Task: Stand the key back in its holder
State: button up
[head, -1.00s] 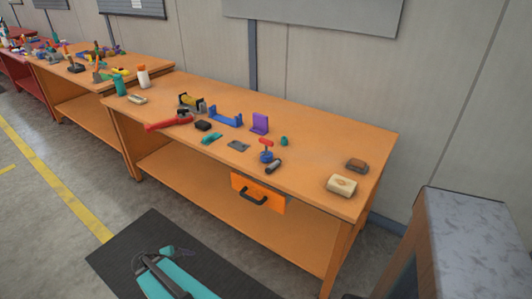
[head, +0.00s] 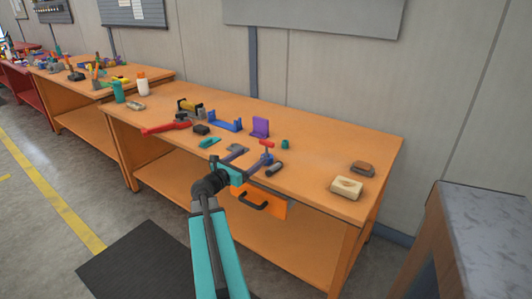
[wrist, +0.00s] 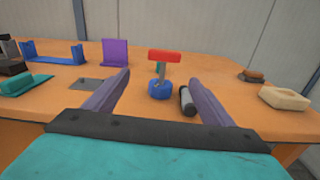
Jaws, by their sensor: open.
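What looks like the key (wrist: 165,56) has a red crossbar and a grey shaft, and shows upright with a slight tilt in the wrist view. Its lower end meets a blue rounded piece (wrist: 160,91), which looks like the holder; I cannot tell whether the shaft sits inside it. In the head view the red crossbar (head: 267,144) shows beyond my gripper (head: 250,159). My gripper is open and empty, pointing over the bench's front part. In the wrist view the key stands between its two purple fingers, farther off and not touched.
A grey cylinder (wrist: 187,102) lies right of the blue piece, near the right finger. A purple bracket (head: 260,127) and small green piece (head: 285,144) stand behind. A cream block (head: 346,188) and brown block (head: 362,168) lie right. An orange drawer (head: 268,203) hangs below.

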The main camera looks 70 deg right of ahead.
aim_at(265, 145)
jog(key=shift+s+d+r, duration=0.4)
jog(key=shift+s+r, duration=0.05)
jog(key=shift+r, duration=0.25)
jog(key=shift+x, duration=4.3)
jog(key=shift+r, duration=0.15)
jog(key=shift+d, duration=0.1)
jog(key=shift+r+p+x, duration=0.1)
jog(key=shift+p+x, duration=0.2)
jog(key=shift+x, duration=0.95)
jog(key=shift+r+p+x, duration=0.15)
jog(key=shift+p+x, duration=0.1)
jog(key=shift+x, duration=1)
